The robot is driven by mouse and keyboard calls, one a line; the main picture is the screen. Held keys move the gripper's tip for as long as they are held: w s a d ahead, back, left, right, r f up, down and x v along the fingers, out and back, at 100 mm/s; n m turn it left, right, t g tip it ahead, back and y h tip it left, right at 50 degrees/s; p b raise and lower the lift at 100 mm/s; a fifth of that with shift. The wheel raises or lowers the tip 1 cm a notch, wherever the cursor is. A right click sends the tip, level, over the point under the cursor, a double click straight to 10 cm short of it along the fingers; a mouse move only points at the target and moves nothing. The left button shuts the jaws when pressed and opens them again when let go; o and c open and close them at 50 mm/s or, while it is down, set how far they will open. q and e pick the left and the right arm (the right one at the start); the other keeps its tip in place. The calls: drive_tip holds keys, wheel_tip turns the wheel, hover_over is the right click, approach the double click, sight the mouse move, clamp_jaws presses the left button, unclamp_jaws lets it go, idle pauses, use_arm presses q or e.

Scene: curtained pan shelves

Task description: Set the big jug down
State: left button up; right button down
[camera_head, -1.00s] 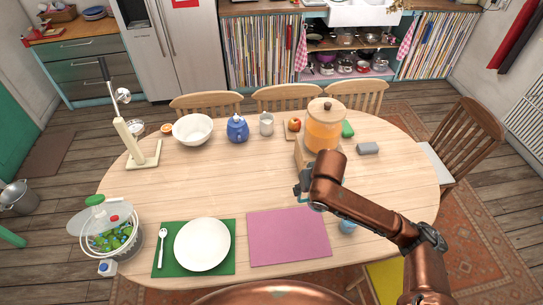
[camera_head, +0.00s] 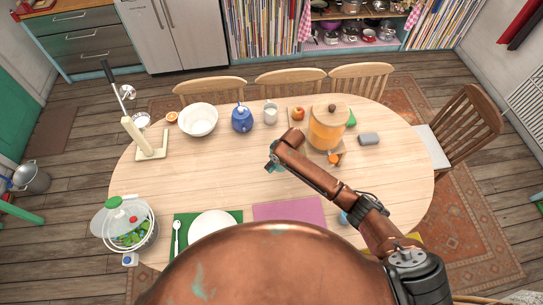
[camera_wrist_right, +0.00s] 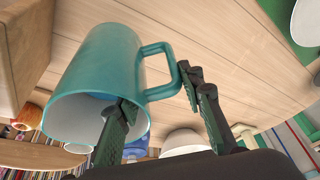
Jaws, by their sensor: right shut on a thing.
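The big jug (camera_wrist_right: 95,75) is a teal, mug-like vessel with a square handle. In the right wrist view its mouth faces the bottom of that upside-down picture, so it looks roughly upright. My right gripper (camera_wrist_right: 155,88) is shut on it on the handle side, one finger crossing the rim and the other beside the handle. In the head view my right gripper (camera_head: 271,159) is over the middle of the table, left of the drink dispenser (camera_head: 327,125). Only a teal bit of the jug shows there; whether its base touches the table is hidden. My left gripper is out of view.
The dispenser stands on a wooden block with its spout showing. A blue pot (camera_head: 242,120), a white cup (camera_head: 270,113) and a white bowl (camera_head: 198,120) stand behind the gripper. Bare tabletop (camera_head: 215,175) lies to the left, with a pink mat (camera_head: 290,210) in front.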

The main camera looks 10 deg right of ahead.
drive_tip(key=shift+r, duration=0.15)
drive_tip(key=shift+d, duration=0.1)
drive_tip(key=shift+p, duration=0.4)
wheel_tip(320, 180, down, 2)
drive_tip(key=shift+f+b, duration=0.25)
drive_tip(key=shift+b, duration=0.5)
drive_tip(key=shift+f+b, duration=0.6)
drive_tip(key=shift+f, duration=0.6)
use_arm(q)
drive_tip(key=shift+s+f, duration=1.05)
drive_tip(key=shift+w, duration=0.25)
use_arm(e)
drive_tip(key=shift+f, duration=0.2)
